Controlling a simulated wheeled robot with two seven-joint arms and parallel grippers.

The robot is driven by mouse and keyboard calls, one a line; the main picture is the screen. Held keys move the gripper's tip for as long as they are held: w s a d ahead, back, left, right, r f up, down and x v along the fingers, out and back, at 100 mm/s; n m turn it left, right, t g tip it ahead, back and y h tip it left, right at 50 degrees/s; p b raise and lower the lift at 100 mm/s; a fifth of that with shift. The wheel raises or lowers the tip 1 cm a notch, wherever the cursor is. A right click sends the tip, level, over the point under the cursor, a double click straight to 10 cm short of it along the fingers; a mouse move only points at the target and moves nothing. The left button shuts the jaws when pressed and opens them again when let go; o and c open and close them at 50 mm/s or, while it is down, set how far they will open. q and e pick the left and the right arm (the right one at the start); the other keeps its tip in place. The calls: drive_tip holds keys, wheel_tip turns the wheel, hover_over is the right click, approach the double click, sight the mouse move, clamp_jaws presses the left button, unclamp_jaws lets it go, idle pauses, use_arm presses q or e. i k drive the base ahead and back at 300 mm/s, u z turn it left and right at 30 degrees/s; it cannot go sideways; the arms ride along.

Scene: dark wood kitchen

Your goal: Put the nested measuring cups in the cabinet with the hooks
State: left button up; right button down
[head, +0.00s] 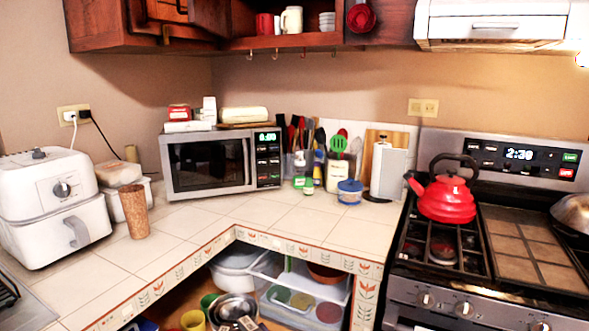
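The cabinet with the hooks (290,41) is at the top centre, with an open shelf and several small hooks under its bottom edge. A red, round, cup-like thing (361,17) shows at its right side, in front of the dark wood. It may be the nested measuring cups, but I cannot tell for sure. Shiny metal round vessels (233,307) sit low in the open space under the counter; whether they are cups or bowls is unclear. Neither of my grippers is in view.
The cabinet shelf holds a red mug (264,24), a white pitcher (291,20) and stacked white cups (327,21). Below stand a microwave (210,163), utensils, a paper towel holder (388,170) and a stove with a red kettle (446,197). The tiled counter (215,218) is clear in front.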

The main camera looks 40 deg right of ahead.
sight(324, 34)
drive_tip(key=z, duration=0.65)
drive_tip(key=i, duration=0.6)
drive_tip(key=z, duration=0.65)
drive_tip(key=i, duration=0.95)
drive_tip(key=u, duration=0.3)
